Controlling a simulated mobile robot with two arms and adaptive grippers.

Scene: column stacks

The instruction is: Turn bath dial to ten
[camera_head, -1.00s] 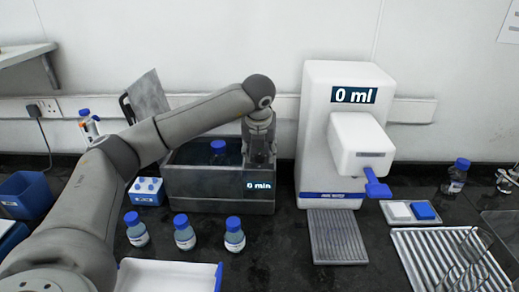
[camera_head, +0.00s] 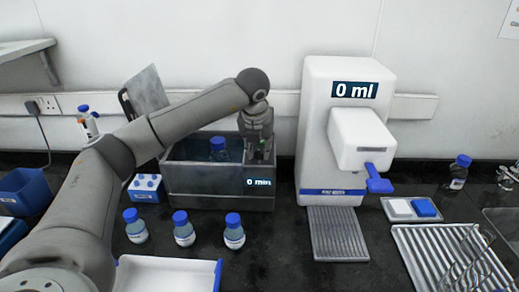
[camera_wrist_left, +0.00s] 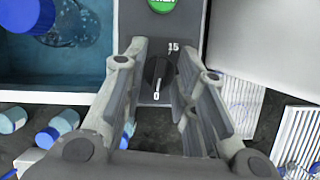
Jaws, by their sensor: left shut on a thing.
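The water bath (camera_head: 220,192) is a dark grey tank at the back centre, with a display reading "0 min". The dial's white pointer line is directed at the 0. My left gripper (camera_wrist_left: 163,60) is shut on the dial, one finger on each side of it. In the head view my left gripper (camera_head: 259,152) comes down at the bath's right end and hides the dial. My right gripper is not in view.
A blue-capped bottle (camera_head: 219,148) stands in the bath. Several blue-capped bottles (camera_head: 184,230) stand in front of it, near a white tray (camera_head: 165,275). A white dispenser (camera_head: 345,80) reading "0 ml" stands close on the right. A green button (camera_wrist_left: 163,4) is beyond the dial.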

